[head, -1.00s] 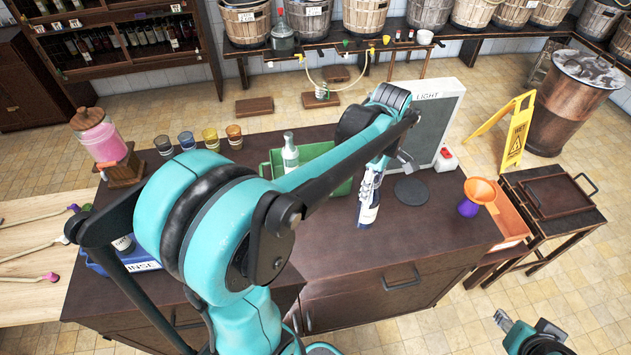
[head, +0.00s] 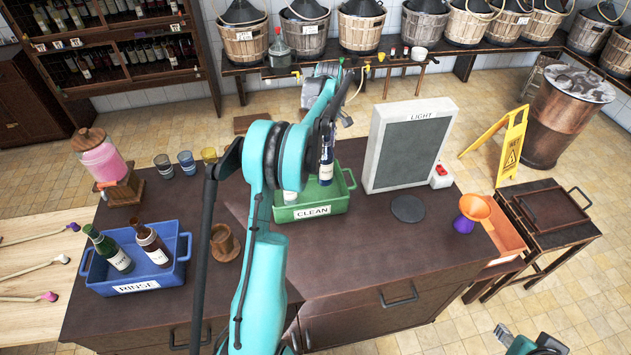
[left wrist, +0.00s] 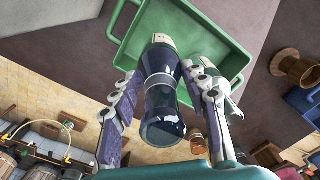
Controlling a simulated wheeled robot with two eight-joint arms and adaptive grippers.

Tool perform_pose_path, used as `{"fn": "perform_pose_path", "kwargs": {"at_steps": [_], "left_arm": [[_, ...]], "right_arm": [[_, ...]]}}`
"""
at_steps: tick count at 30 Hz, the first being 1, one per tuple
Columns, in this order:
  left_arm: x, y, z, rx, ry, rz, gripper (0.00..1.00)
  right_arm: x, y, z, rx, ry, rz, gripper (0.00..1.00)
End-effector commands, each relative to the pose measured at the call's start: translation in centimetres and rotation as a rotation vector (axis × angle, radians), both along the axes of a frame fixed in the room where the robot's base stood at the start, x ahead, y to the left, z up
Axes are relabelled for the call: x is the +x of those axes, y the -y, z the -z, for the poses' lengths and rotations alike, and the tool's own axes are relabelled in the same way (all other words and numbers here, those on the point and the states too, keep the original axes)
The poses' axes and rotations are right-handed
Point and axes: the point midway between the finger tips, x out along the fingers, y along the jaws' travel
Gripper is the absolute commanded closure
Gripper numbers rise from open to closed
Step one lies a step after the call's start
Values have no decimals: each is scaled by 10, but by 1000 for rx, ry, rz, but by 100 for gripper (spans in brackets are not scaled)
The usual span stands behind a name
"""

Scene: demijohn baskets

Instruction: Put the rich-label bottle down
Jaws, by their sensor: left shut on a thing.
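My left gripper (head: 327,128) is shut on a dark blue bottle (head: 326,168) with a pale label; its wording is too small to read. The bottle hangs about upright over the green CLEAN tray (head: 312,211). In the left wrist view the bottle (left wrist: 160,118) sits between the two fingers, with the green tray (left wrist: 232,57) behind it. A pale clear bottle (head: 290,197) stands in the tray, partly hidden by my left arm. It shows close beside one finger in the left wrist view (left wrist: 205,68).
A blue RINSE tray (head: 136,287) with two bottles and a wooden cup (head: 225,242) stand left. A grey LIGHT panel (head: 412,146), a black disc (head: 407,208) and a purple-and-orange funnel (head: 470,212) are right. The counter's front middle is clear.

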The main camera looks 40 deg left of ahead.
Motion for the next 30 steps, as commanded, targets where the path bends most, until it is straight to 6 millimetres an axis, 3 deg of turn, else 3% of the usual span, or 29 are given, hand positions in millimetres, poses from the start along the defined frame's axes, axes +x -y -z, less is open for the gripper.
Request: {"fn": "perform_pose_path", "kwargs": {"at_steps": [3,16,28,29,30], "left_arm": [[0,0,25,0,0,0,100],[0,1,74,0,0,0,100],[0,1,82,0,0,0,100],[0,1,82,0,0,0,50],[0,1,81,0,0,0,40]], "right_arm": [[0,0,3,0,0,0,60],[0,0,6,0,0,0,60],[0,0,10,0,0,0,60],[0,0,10,0,0,0,60],[0,0,9,0,0,0,60]]}}
